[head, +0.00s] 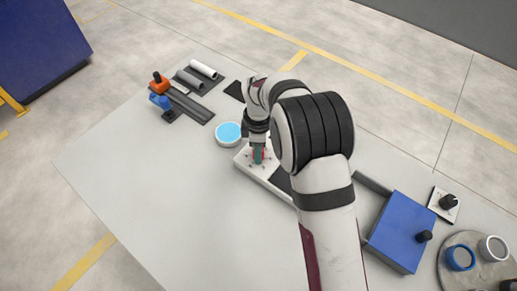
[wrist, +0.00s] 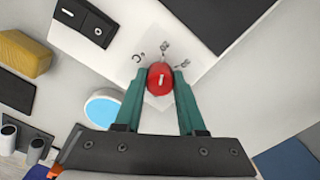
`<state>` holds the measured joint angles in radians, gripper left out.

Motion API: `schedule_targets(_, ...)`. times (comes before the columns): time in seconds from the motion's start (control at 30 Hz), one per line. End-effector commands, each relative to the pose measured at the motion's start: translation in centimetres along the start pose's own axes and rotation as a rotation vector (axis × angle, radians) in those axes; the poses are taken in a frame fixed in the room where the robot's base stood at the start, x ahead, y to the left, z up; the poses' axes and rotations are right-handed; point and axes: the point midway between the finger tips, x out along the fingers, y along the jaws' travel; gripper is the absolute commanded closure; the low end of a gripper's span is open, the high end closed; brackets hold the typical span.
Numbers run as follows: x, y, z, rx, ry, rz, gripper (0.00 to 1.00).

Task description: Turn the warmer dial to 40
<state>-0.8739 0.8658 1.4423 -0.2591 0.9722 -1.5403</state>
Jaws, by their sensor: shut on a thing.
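The warmer dial (wrist: 159,82) is a red round knob with a white pointer line, on a white panel (wrist: 196,58). Dark marks are printed around the knob, too small and tilted to read surely. The pointer line runs nearly straight up in the wrist view. My gripper (wrist: 161,75) is shut on the dial, one green finger on each side. In the head view my gripper (head: 258,155) is over the white panel (head: 242,164), and my arm hides part of the warmer.
A light-blue disc (head: 228,132) stands close to the panel. Pipes (head: 203,69) and orange and blue tools (head: 157,84) lie at the back left. A blue box (head: 405,230) and a black knob (head: 448,202) are at the right. The table's left front is clear.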

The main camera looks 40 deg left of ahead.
Motion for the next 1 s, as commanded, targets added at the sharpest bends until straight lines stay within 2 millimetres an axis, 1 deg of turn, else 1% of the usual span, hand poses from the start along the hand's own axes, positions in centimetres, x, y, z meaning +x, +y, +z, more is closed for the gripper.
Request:
schedule_targets(0.17, -0.04, 0.03, 0.00, 0.038, 0.000, 0.001, 1.00)
schedule_targets(0.37, -0.03, 0.01, 0.01, 0.157, 0.001, 0.000, 1.00)
schedule_targets(1.0, -0.04, -0.02, 0.01, 0.757, 0.000, 0.000, 1.00)
